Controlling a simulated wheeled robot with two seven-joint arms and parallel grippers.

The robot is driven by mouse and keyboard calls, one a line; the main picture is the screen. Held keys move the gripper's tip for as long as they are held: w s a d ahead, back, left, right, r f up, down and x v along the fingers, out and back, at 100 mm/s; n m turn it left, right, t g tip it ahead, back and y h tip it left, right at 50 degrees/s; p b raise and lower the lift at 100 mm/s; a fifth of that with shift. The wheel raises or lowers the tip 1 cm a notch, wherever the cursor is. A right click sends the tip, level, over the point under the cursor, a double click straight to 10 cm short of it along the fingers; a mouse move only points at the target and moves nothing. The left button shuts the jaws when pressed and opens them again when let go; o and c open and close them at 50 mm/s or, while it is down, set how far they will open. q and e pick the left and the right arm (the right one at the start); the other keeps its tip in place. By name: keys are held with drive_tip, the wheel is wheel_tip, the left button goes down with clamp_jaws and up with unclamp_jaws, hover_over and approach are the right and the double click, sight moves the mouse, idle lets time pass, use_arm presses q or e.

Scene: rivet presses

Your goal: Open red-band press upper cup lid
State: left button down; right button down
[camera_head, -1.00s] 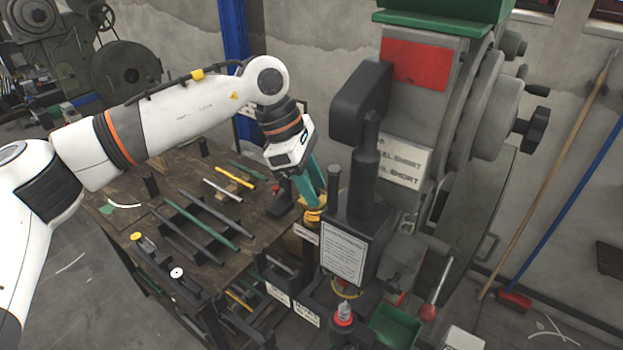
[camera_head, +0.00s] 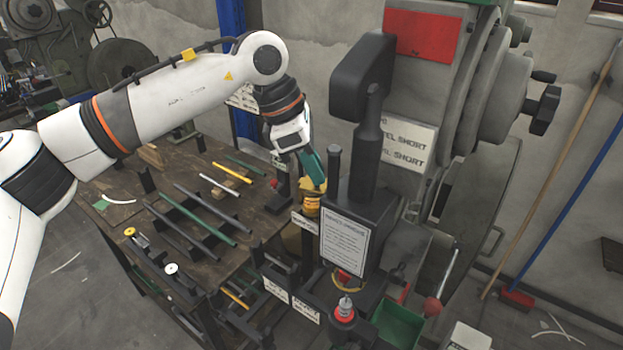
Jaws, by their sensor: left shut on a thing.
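The press with the red band (camera_head: 422,36) stands at the centre right. On its left side, low beside the dark block with the printed notice, is a small yellow cup (camera_head: 311,204) with a yellow lid (camera_head: 309,185). My left gripper (camera_head: 316,184) reaches down to this lid with its teal fingers. It is shut on the lid, which looks tilted up, though the fingers and the press block partly hide it. My right gripper is not in view.
A wooden workbench (camera_head: 130,185) with several coloured rods on a rack is at the left. A broom leans on the right wall.

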use_arm(q)
drive_tip(key=n+t+b, duration=0.1)
drive_tip(key=n+b, duration=0.2)
drive_tip(key=w+n+t+b, duration=0.1)
drive_tip(key=n+b, duration=0.2)
drive_tip(key=w+n+t+y+b, duration=0.1)
drive_tip(key=n+b, duration=0.2)
drive_tip(key=b, duration=0.1)
drive_tip(key=shift+d, duration=0.35)
drive_tip(key=shift+w+a+r+n+t+y+b, duration=0.1)
drive_tip(key=shift+w+n+t+y+b, duration=0.15)
drive_tip(key=shift+n+y+b, duration=0.6)
drive_tip(key=shift+w+a+n+t+b, duration=0.15)
drive_tip(key=shift+w+n+t+b, duration=0.15)
drive_tip(key=shift+n, duration=1.1)
drive_tip(key=shift+w+a+r+n+t+y+b, duration=0.1)
drive_tip(key=shift+w+n+t+y+b, duration=0.15)
drive_tip(key=shift+n+y+b, duration=0.6)
drive_tip(key=shift+n+h, duration=0.4)
drive_tip(key=shift+n, duration=0.2)
drive_tip(key=c, duration=1.4)
unclamp_jaws()
drive_tip(key=shift+f, duration=0.1)
drive_tip(key=shift+o, duration=0.2)
wheel_tip(320, 180, up, 11)
hover_over(309, 190)
